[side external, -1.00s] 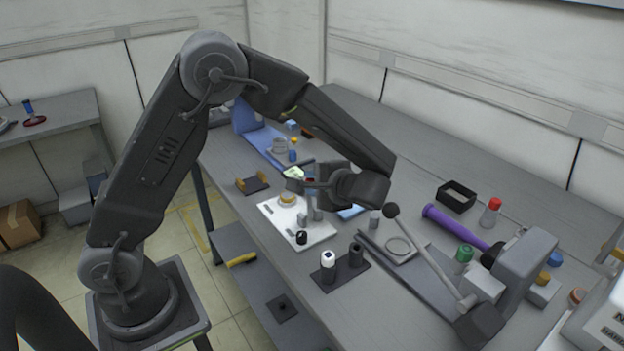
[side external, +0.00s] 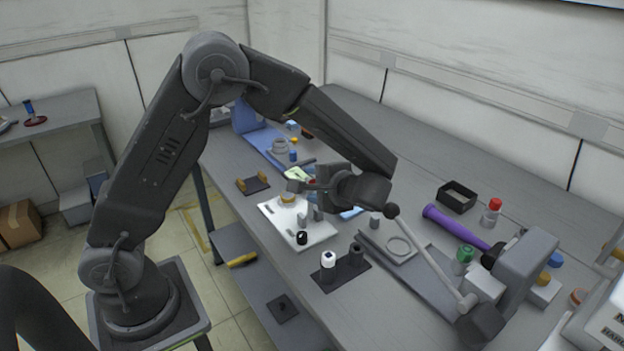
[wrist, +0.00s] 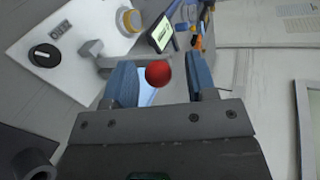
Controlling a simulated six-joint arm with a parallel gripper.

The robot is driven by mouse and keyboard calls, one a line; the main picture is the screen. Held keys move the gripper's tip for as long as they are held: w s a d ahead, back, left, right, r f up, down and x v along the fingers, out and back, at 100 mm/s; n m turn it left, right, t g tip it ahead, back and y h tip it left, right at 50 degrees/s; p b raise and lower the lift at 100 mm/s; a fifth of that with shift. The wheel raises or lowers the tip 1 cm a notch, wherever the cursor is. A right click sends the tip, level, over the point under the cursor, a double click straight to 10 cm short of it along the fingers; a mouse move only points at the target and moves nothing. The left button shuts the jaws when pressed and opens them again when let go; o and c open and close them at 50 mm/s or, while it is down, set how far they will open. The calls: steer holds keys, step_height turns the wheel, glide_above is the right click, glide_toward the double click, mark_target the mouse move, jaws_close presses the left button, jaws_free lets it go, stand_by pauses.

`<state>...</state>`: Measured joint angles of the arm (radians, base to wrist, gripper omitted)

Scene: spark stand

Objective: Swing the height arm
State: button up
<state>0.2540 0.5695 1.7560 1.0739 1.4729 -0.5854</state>
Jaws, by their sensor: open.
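The white board (side external: 322,233) carries a gold-rimmed round part, a black knob (wrist: 44,55) and a small grey post with a bar (wrist: 92,52). A red ball (wrist: 158,73) shows in the wrist view near the end of that bar; whether it is joined to the bar I cannot tell. My gripper (side external: 306,182) hangs over the far part of the board. In the wrist view its blue fingers (wrist: 160,84) are apart, one on each side of the ball, with gaps visible. In the side view my gripper mostly hides the ball.
A purple tube (side external: 455,226), a black box (side external: 457,196) and a red-capped bottle (side external: 491,212) lie right. A dark base (side external: 341,275) with two cylinders stands in front.

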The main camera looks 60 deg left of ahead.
steer(key=r, duration=0.4)
steer(key=shift+s+a+r, duration=0.2)
steer(key=shift+a+r, duration=0.05)
steer(key=shift+r, duration=0.15)
steer(key=s+a+r, duration=0.6)
steer(key=a, duration=0.3)
steer(key=shift+s, duration=0.2)
steer(key=shift+r, duration=0.1)
